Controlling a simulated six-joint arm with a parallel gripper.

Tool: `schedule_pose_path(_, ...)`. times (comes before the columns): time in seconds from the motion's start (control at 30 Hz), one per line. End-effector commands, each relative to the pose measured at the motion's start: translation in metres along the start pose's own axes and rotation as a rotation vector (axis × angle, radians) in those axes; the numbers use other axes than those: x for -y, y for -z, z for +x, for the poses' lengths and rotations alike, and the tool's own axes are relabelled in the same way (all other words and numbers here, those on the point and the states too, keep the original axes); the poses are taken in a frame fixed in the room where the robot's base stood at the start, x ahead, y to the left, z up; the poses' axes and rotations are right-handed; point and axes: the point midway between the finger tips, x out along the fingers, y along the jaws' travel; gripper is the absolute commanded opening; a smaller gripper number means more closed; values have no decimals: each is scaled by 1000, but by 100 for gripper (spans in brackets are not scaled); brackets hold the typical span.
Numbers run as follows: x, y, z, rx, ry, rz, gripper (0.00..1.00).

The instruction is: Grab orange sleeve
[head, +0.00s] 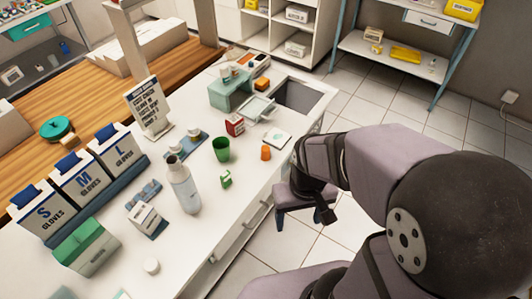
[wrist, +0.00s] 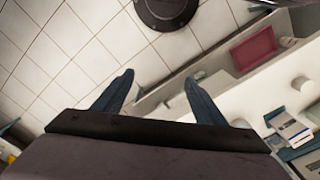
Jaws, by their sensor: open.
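The orange sleeve (head: 266,153) is a small orange cylinder standing upright on the white counter (head: 237,205), close to its front edge, in the head view. I cannot make it out in the wrist view. My gripper (head: 326,214) hangs out past the counter's front edge, to the right of and nearer than the sleeve, apart from it. In the wrist view my gripper (wrist: 160,86) has its two blue-grey fingers spread wide, with nothing between them and floor tiles beyond.
A green cup (head: 221,149) stands left of the sleeve, with a small green item (head: 226,180) nearer. A white pad (head: 277,137) lies just behind the sleeve. A clear bottle (head: 184,188) stands farther left. An open red-lined drawer (wrist: 253,48) shows in the wrist view.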

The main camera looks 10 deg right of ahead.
Motion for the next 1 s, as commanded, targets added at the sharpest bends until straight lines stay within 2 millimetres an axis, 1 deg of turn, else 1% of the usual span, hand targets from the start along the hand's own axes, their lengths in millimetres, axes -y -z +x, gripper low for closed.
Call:
schedule_pose_path(0.27,0,0,0,0,0,0,65)
schedule_pose_path(0.3,0,0,0,0,0,0,63)
schedule_pose_path(0.37,0,0,0,0,0,0,48)
schedule_pose_path(0.4,0,0,0,0,0,0,46)
schedule_pose_path(0.67,0,0,0,0,0,0,46)
schedule_pose_path(0.77,0,1,-4,-1,0,0,46)
schedule_pose_path(0.87,0,1,-12,-4,0,0,46)
schedule_pose_path(1.0,0,2,-32,-6,0,0,46)
